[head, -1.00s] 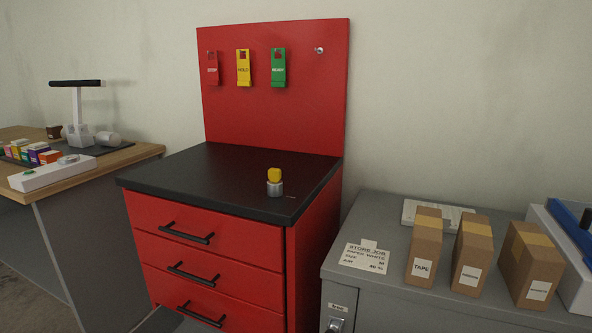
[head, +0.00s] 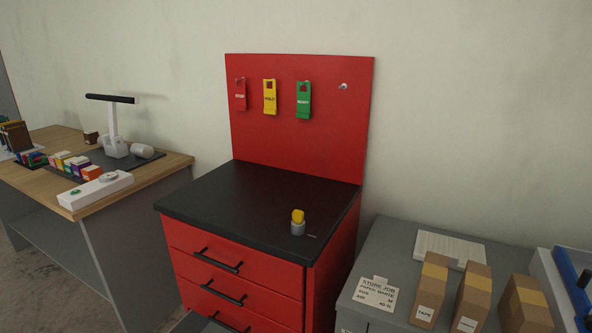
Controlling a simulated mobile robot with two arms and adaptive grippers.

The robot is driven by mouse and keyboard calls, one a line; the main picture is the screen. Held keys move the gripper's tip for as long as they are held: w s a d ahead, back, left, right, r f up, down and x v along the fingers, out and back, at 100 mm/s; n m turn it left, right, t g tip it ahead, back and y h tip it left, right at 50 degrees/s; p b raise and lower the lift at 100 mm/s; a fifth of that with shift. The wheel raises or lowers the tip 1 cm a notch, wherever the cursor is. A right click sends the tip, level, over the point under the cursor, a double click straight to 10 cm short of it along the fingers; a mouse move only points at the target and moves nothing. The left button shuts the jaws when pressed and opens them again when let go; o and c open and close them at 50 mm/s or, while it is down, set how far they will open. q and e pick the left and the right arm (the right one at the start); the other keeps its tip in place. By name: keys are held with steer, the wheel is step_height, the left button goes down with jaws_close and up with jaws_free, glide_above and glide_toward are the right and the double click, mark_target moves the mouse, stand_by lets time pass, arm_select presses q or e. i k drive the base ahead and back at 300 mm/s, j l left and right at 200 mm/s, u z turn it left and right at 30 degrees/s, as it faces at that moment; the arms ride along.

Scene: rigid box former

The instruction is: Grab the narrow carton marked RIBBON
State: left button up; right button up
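Three brown cartons with tan tape on top stand on the grey cabinet at the lower right. The left narrow carton (head: 433,287) is marked TAPE. The middle narrow carton (head: 474,292) has a white label whose small print I cannot read for certain. The right carton (head: 526,302) is wider, and its front is cut off by the bottom edge of the picture. I cannot tell surely which one is marked RIBBON. Neither of my grippers shows in the head view.
A sign card (head: 376,293) and a white ribbed panel (head: 450,248) lie on the grey cabinet top (head: 400,250). A blue-and-white unit (head: 572,285) stands at its right. A red drawer unit (head: 235,265) with a black top is left of it. A wooden desk (head: 170,173) stands further left.

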mark_target(472, 302)
steer(key=u, duration=1.05)
steer(key=z, duration=2.05)
